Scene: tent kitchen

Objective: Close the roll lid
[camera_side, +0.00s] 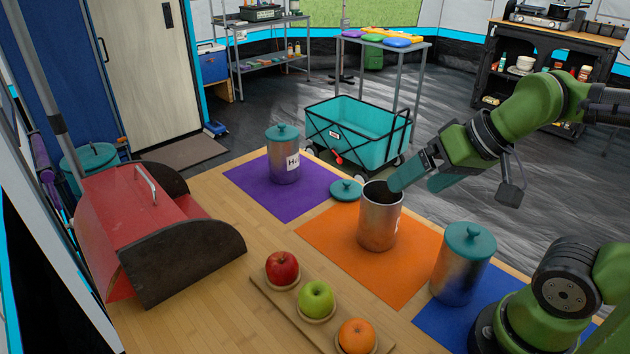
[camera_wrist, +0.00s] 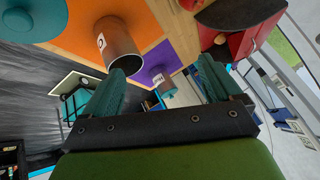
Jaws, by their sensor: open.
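The red bread box (camera_side: 112,215) with dark curved side panels stands at the left of the wooden counter. Its red roll lid carries a metal handle (camera_side: 147,183) high on the box, and the lid looks rolled back, with the front between the side panels open. The box also shows at the upper right of the wrist view (camera_wrist: 240,42). My gripper (camera_side: 414,183) is open and empty, far to the right of the box. One fingertip is beside or over the rim of the open metal canister (camera_side: 379,225); I cannot tell if they touch.
A lidded canister (camera_side: 283,163) stands on a purple mat and another (camera_side: 463,268) on a blue mat. A loose teal lid (camera_side: 345,190) lies behind the open canister. A fruit board (camera_side: 268,296) lies in front. Bare counter (camera_side: 225,220) separates the box from the mats.

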